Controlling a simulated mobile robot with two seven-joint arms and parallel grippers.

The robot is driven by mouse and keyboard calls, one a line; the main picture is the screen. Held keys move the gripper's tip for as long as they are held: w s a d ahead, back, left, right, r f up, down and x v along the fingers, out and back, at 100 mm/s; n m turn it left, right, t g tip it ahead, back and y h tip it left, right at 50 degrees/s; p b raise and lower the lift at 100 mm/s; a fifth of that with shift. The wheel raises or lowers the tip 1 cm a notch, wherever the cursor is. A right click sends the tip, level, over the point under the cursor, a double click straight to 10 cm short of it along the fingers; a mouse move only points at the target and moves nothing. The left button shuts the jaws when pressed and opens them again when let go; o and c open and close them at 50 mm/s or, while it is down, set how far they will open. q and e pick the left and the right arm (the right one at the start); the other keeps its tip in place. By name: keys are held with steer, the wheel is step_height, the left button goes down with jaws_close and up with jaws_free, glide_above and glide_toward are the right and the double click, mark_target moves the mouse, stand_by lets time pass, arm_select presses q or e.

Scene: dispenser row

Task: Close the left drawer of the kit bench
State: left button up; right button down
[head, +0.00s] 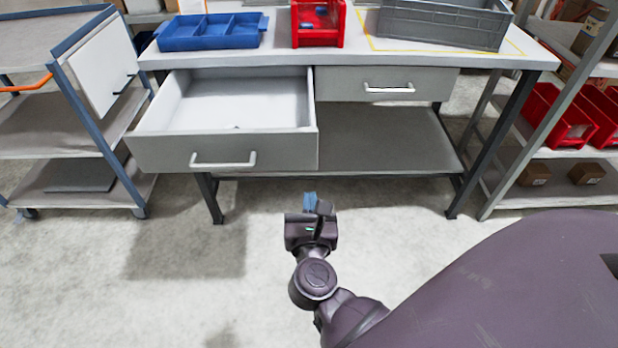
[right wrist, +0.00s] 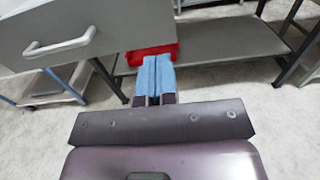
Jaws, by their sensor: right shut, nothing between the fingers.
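The kit bench (head: 440,54) stands ahead with two drawers under its top. The left drawer (head: 290,151) is pulled far out, and its inside looks mostly empty apart from a small dark spot near the front. Its pale bar handle (head: 223,165) is on the front face; the handle also shows in the right wrist view (right wrist: 60,47). The right drawer (head: 389,88) is shut. My right gripper (head: 314,203) is in front of the bench, below and right of the left drawer's front, apart from it. Its blue fingers (right wrist: 154,80) are together and empty. My left gripper is out of view.
On the bench top are a blue divided tray (head: 210,43), a red bin (head: 318,38) and a grey crate (head: 443,23). A cart (head: 60,140) stands at left, and a shelf rack with red bins (head: 565,125) at right. The floor before the bench is clear.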

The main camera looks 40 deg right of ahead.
mark_target(308, 150)
steer(key=x, duration=1.2)
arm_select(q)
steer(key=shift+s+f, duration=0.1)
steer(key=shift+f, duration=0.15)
arm_select(e)
steer(key=shift+w+d, duration=0.25)
steer(key=shift+w, duration=0.1)
